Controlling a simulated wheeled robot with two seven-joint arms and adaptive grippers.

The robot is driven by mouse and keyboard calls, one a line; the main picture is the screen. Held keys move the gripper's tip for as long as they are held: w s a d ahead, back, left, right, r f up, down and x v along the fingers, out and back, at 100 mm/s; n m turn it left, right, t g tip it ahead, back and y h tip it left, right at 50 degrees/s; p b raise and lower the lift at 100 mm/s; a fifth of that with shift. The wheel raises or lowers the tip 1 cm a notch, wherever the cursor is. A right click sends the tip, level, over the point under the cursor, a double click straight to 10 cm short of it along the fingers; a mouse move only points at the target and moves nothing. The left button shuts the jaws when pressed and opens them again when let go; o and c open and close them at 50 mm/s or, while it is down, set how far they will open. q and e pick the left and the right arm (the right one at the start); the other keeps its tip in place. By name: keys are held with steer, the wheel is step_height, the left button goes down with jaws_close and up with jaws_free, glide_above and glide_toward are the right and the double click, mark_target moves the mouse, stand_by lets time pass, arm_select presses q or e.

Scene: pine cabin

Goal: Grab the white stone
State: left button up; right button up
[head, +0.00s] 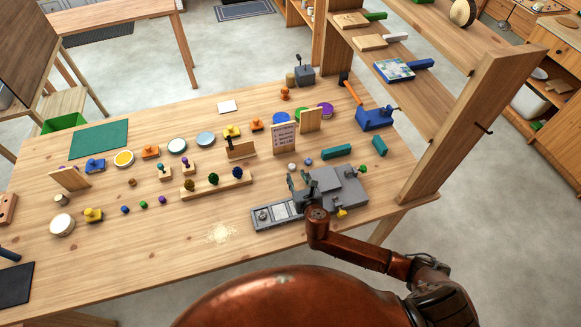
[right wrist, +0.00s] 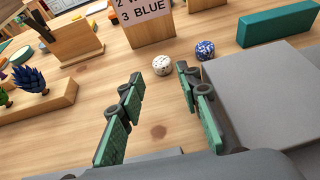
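The white stone (right wrist: 162,65) is a small speckled round pebble on the wooden table, just beyond the fingertips of my right gripper (right wrist: 156,80). The gripper is open and empty, its two green-padded fingers apart, with the stone ahead of the gap and nearer the right finger. In the head view the white stone (head: 292,166) shows small, just beyond my right gripper (head: 298,182). A blue speckled stone (right wrist: 205,49) lies to the right of the white one, apart from it. My left gripper is not in view.
A sign board (head: 284,137) reading "3 BLUE" stands behind the stones. A grey block (head: 340,188) is close on the right, a teal block (head: 337,152) behind it. A wooden holder with dark tufted pieces (head: 215,185) stands left. Bare table lies between holder and gripper.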

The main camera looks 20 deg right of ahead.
mark_target(292, 167)
steer(key=shift+x, duration=0.9)
steer(key=b+x, duration=0.1)
steer(key=x, duration=0.4)
steer(key=shift+w+d+f, duration=0.1)
steer(key=shift+w+f, duration=0.1)
steer(key=shift+w, duration=0.05)
steer(key=shift+c, duration=0.3)
jaws_close()
